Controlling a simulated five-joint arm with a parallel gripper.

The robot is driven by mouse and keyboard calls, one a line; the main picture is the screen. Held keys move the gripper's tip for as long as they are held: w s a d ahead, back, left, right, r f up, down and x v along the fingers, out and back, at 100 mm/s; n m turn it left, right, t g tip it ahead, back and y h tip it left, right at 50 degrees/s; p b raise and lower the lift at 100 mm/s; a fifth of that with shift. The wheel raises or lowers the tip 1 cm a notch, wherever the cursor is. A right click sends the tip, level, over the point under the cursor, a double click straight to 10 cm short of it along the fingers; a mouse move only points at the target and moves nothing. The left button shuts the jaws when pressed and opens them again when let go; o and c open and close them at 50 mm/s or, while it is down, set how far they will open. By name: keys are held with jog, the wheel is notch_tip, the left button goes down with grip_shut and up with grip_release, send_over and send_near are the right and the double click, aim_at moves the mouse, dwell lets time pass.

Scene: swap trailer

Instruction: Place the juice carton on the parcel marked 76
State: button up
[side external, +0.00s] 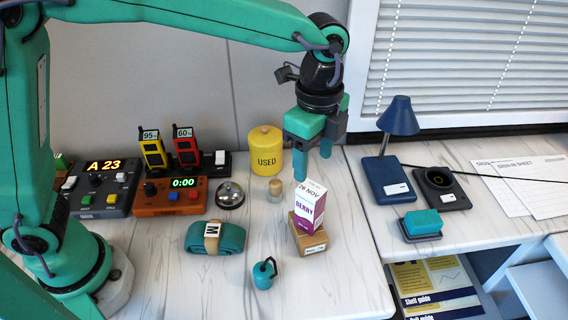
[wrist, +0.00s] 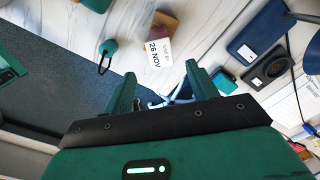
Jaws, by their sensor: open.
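The juice carton (side external: 310,207), white and purple with BERRY on it, stands upright on top of a small brown parcel (side external: 307,244). The parcel has a white label on its front, too small to read surely. In the wrist view the carton's white top (wrist: 158,50) reads 26 NOV, with part of the parcel (wrist: 164,22) behind it. My gripper (side external: 313,160) is open and empty just above the carton, its fingertips apart from it. Its two green fingers also show in the wrist view (wrist: 160,85), with the carton beyond them.
A teal weight with a loop (side external: 263,275) and a rolled teal strap (side external: 215,238) lie left of the parcel. A corked jar (side external: 275,189) and a yellow USED canister (side external: 265,152) stand behind.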

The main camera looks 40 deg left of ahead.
jog(key=shift+a, duration=0.1)
jog(key=s+a+r+n+t, duration=0.1)
jog(key=s+a+r+n, duration=0.25)
jog(key=a, duration=0.35)
jog(key=s+a+r+n+t, duration=0.1)
jog(key=s+a+r+n, duration=0.1)
jog(key=a+n, duration=0.45)
jog(key=s+a+f+n+t, duration=0.1)
jog(key=s+a+n+t, duration=0.2)
jog(key=s+a+n, duration=0.5)
jog(key=s+a, duration=0.2)
jog(key=a, duration=0.1)
jog(key=shift+a+f+t, duration=0.3)
jog(key=shift+a+f, duration=0.1)
